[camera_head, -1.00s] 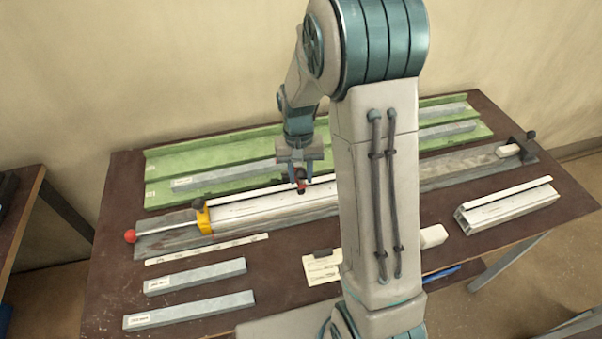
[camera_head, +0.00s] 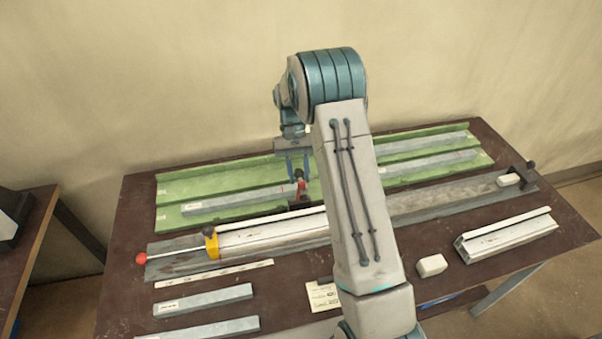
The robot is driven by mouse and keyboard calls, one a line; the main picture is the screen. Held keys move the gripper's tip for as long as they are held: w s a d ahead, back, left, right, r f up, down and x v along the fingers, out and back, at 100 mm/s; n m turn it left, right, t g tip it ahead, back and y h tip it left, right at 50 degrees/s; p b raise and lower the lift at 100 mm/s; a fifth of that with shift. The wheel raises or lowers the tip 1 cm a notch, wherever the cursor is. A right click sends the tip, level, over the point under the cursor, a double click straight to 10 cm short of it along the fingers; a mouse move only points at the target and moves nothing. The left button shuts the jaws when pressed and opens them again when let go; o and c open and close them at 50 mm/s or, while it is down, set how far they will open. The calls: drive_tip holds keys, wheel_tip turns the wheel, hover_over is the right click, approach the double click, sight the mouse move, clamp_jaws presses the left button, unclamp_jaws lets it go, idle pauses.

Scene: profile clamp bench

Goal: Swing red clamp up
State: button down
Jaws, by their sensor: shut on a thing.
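The red clamp (camera_head: 300,187) stands at the back edge of the long grey fixture, behind the white profile (camera_head: 272,232) lying in it. Its dark and red lower part shows just above the profile. My gripper (camera_head: 298,178) points down at the clamp, its blue fingers on either side of the clamp's upper end, and is shut on it. My forearm hides the fixture to the right of the clamp.
A yellow block (camera_head: 211,243) with a rod and red knob (camera_head: 141,258) is at the fixture's left end. A green tray (camera_head: 172,218) with grey bars lies behind. Grey bars (camera_head: 203,300) and a white profile (camera_head: 505,235) lie in front.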

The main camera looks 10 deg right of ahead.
drive_tip(key=shift+w+f+g+p, duration=0.15)
drive_tip(key=shift+w+f+g, duration=0.1)
drive_tip(key=shift+w+g, duration=0.55)
drive_tip(key=shift+w+f+g+p, duration=0.2)
drive_tip(key=shift+w+g, duration=0.35)
drive_tip(key=shift+g, duration=0.3)
drive_tip(key=shift+w+f+g+p, duration=0.1)
drive_tip(key=shift+w+f+g, duration=0.15)
drive_tip(key=shift+w+g, duration=0.55)
drive_tip(key=shift+s+f, duration=0.1)
drive_tip(key=c, duration=1.2)
unclamp_jaws()
drive_tip(key=shift+a, duration=0.15)
